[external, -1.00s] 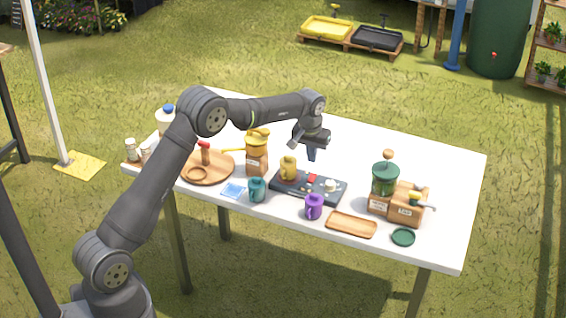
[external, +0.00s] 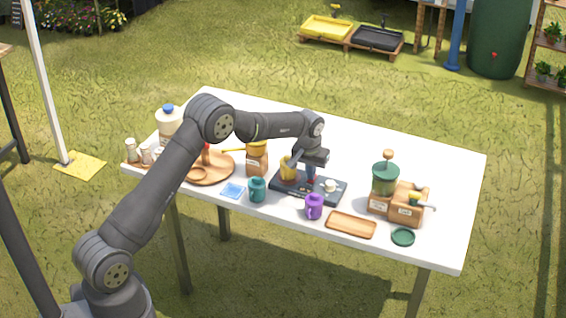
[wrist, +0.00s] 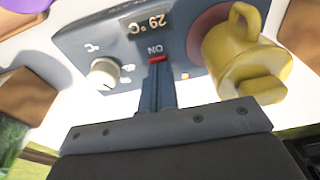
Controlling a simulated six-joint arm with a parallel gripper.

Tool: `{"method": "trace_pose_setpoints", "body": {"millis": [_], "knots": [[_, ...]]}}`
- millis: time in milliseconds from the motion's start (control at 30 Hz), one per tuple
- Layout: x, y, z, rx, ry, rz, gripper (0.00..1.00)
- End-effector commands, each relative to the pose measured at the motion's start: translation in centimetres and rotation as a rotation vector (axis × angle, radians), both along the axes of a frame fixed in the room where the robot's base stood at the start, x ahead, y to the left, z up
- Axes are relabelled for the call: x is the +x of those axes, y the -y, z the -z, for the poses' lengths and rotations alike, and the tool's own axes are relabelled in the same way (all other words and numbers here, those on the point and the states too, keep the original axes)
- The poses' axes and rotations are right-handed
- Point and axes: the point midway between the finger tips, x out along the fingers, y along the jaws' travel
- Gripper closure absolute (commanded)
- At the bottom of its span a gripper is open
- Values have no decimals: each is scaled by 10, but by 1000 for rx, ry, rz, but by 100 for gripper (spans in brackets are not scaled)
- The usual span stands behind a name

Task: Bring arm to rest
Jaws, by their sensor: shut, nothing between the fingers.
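My gripper (external: 309,176) points down at the dark hot plate (external: 329,195) on the table. In the wrist view its narrow fingers (wrist: 157,66) are shut and empty, with the tips at or just above the red switch (wrist: 157,59), beside the word ON. I cannot tell whether they touch it. A yellow mug (wrist: 240,60) stands on the plate's reddish round heating area (wrist: 203,35). In the external view my gripper partly hides the mug (external: 287,174).
A teal mug (external: 257,190) and purple mug (external: 314,207) stand in front of the plate. A wooden tray (external: 351,225), a green grinder (external: 384,180) and wooden boxes (external: 408,206) are to the right. A round board (external: 218,174) is left. The table's back right is clear.

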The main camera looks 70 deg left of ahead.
Motion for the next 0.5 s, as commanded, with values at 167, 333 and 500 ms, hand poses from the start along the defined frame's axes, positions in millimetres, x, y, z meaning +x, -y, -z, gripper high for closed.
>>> {"method": "trace_pose_setpoints", "body": {"millis": [167, 333, 500], "knots": [[0, 0, -1, 1, 1, 0, 100], [1, 0, -6, 1, 3, 0, 100], [1, 0, -28, 2, 4, 0, 100]]}}
